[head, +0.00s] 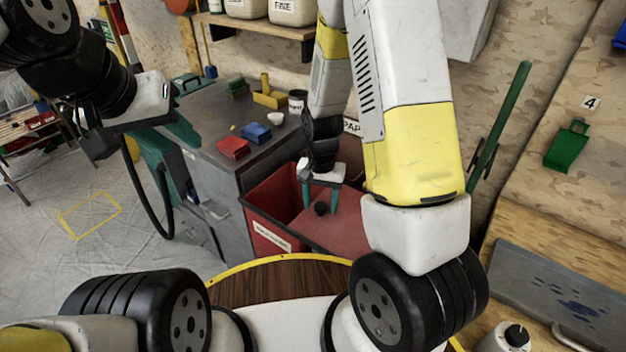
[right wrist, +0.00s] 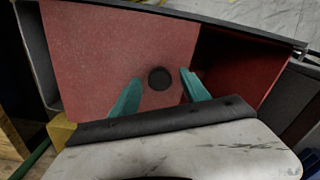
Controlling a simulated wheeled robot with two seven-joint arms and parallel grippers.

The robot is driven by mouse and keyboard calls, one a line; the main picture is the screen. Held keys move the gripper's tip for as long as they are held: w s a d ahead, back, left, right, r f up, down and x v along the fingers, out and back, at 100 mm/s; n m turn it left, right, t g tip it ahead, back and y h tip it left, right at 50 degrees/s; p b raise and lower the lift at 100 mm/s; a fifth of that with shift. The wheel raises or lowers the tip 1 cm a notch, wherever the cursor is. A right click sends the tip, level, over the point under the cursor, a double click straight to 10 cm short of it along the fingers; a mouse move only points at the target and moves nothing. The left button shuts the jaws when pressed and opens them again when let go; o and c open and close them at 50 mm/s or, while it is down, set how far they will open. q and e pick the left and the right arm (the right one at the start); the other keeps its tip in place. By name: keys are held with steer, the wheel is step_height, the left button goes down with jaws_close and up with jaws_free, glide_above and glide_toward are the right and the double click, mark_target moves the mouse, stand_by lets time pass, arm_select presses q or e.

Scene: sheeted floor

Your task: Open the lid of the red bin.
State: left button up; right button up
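The red bin (head: 266,236) stands beside the grey cabinet, with a white label on its front. Its lid (head: 345,222) is a flat lighter red plate with a round black knob (head: 321,208). The lid covers the right part of the bin, and the left part shows open interior. In the right wrist view the lid (right wrist: 90,60) lies left and the dark interior (right wrist: 235,65) right. My right gripper (head: 320,200) is open above the lid, its green fingers on either side of the knob (right wrist: 160,79); contact is unclear. My left gripper (head: 187,107) is open and empty, away left.
The grey cabinet (head: 225,118) left of the bin carries red and blue boxes, a white bowl and a can. A green pole (head: 505,120) leans against the wall to the right. Sheeted floor at the left has free room around a yellow outline (head: 90,215).

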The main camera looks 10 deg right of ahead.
steer(key=shift+r, duration=3.9)
steer(key=shift+r, duration=0.3)
steer(key=s+d+r+n+t, duration=0.1)
steer(key=s+r+t, duration=0.1)
steer(key=s+r, duration=0.2)
steer(key=s+d+r+n+t+y, duration=0.1)
steer(key=s+r, duration=0.4)
steer(key=r, duration=0.6)
steer(key=s+d+r+n+t+y, duration=0.1)
steer(key=s+r+n+t, duration=0.2)
steer(key=r, duration=0.5)
steer(key=shift+s, duration=0.65)
